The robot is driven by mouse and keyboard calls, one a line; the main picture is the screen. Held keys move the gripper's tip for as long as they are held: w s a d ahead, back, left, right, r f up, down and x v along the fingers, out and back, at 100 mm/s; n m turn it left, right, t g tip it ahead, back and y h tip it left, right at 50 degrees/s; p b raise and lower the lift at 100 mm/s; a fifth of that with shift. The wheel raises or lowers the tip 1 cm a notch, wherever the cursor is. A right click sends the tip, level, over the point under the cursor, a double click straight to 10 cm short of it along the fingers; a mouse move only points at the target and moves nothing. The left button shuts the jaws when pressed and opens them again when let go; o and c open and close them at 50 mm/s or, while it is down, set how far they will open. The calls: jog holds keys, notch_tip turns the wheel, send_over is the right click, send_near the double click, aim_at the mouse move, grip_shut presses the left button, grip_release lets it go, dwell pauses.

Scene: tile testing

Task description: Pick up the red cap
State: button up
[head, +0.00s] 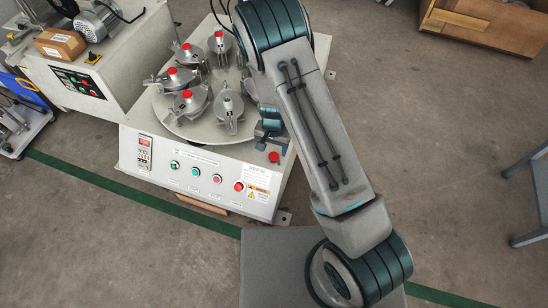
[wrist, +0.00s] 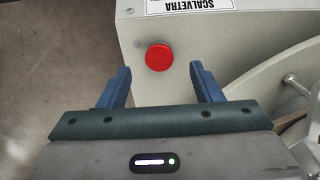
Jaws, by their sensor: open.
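A round red cap (wrist: 159,57) sits on the pale top of the machine, beside a label, in the wrist view. In the head view this red cap (head: 273,157) is at the machine's front right corner. My gripper (wrist: 160,76) is open and empty, with its blue fingers spread to either side of the cap's line. The cap appears just beyond the fingertips, and I see no contact. In the head view my gripper (head: 266,136) is just behind the cap, over the turntable's right edge.
The round turntable (head: 188,130) carries several metal fixtures, most with red tops. The front panel has several buttons, including a red one (head: 239,186). A second machine with a cardboard box (head: 60,44) stands at the left. The floor at the right is mostly open.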

aim_at(273, 157)
notch_tip(273, 157, down, 4)
jog(key=shift+s+f+b, duration=0.15)
jog(key=shift+b, duration=0.65)
jog(key=shift+c, duration=0.3)
jog(key=c, duration=1)
